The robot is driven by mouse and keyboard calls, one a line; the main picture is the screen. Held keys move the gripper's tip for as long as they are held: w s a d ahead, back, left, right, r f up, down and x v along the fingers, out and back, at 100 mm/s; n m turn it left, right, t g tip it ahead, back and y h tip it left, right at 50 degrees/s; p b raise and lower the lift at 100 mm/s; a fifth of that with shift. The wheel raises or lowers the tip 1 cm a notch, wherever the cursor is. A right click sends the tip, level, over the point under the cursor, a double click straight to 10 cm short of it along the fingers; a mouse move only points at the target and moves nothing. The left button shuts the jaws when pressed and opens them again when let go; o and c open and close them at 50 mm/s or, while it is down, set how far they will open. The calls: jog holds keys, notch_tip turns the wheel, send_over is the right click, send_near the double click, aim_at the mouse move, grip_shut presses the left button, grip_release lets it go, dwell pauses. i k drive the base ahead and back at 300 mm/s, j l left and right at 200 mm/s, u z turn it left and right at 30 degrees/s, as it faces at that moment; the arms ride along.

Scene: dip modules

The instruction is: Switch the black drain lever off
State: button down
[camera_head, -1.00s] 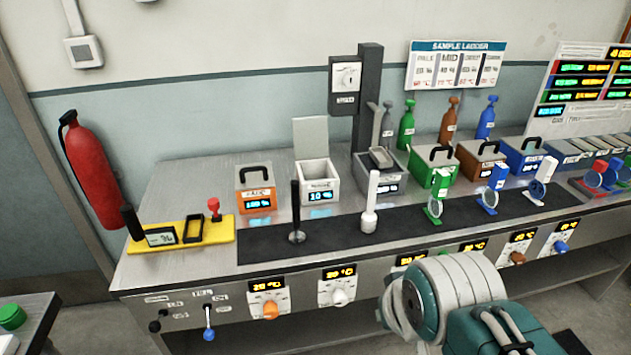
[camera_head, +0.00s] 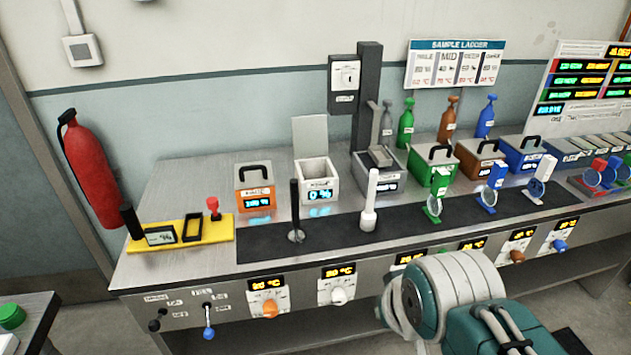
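The black drain lever (camera_head: 156,320) is on the left end of the bench's front panel, under a small label. Its knob points down and to the left. A blue-knobbed lever (camera_head: 208,330) hangs downward just to its right, under a label that seems to read FILL. My arm's teal and white link shows at the lower right, well to the right of both levers. My gripper is not in view, so its opening and what it holds are hidden.
A white open box (camera_head: 318,183) on the bench reads 0 %. An orange dial (camera_head: 269,308) and a white dial (camera_head: 340,294) stick out right of the levers. A side table (camera_head: 38,307) with a green knob stands at lower left. Floor shows between it and the bench.

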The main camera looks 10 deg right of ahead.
aim_at(155, 325)
jog(key=u, duration=1.5)
